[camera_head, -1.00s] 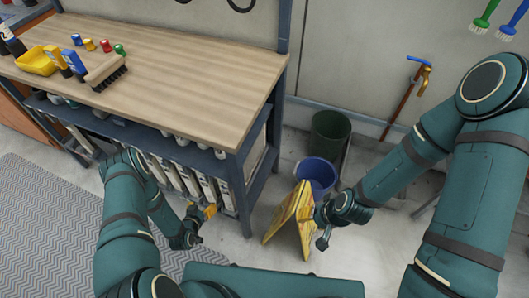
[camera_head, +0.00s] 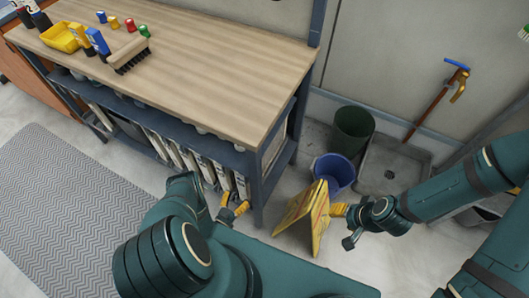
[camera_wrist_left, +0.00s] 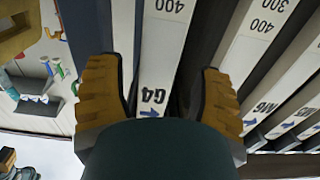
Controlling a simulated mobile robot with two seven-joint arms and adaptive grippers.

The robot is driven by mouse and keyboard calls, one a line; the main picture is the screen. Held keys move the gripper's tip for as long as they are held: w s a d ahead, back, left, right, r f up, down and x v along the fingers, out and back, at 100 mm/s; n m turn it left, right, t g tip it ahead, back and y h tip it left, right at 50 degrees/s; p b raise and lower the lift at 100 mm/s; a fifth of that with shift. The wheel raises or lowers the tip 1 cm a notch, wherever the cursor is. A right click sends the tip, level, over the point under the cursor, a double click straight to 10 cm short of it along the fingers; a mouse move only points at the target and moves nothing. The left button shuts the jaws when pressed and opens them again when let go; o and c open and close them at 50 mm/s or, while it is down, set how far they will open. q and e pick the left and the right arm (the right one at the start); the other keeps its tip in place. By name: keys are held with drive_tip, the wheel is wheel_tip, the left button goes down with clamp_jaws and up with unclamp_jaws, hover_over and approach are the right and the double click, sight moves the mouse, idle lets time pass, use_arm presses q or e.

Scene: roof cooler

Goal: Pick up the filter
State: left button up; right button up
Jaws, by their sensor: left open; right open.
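Several flat white filters (camera_head: 174,154) stand upright in a row on the lower shelf under the workbench. In the left wrist view a filter labelled G4 (camera_wrist_left: 159,55) lies in line with the gap between the yellow fingers of my left gripper (camera_wrist_left: 160,98). Dark gaps show on both sides of it, and I cannot tell how deep the fingers reach. In the head view my left gripper (camera_head: 234,207) is open at the right end of the row. My right gripper (camera_head: 337,210) is open, beside a yellow folding floor sign (camera_head: 305,217); contact is unclear.
The wooden workbench top (camera_head: 195,65) carries a brush (camera_head: 129,54), a yellow tray (camera_head: 60,38) and small bottles. A blue bucket (camera_head: 335,171) and a dark green bin (camera_head: 353,130) stand right of the bench. A grey mat (camera_head: 62,210) covers the left floor.

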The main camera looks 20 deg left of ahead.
sight(242, 190)
use_arm(q)
drive_tip(key=w, duration=0.4)
drive_tip(key=w+b, duration=0.1)
drive_tip(key=w, duration=0.1)
drive_tip(key=shift+w+d, duration=0.25)
drive_tip(key=shift+w, duration=0.15)
drive_tip(key=shift+w+d, duration=0.2)
drive_tip(key=shift+w, duration=0.15)
drive_tip(key=shift+s+a, duration=0.15)
drive_tip(key=shift+a, duration=0.05)
drive_tip(key=c, duration=1.1)
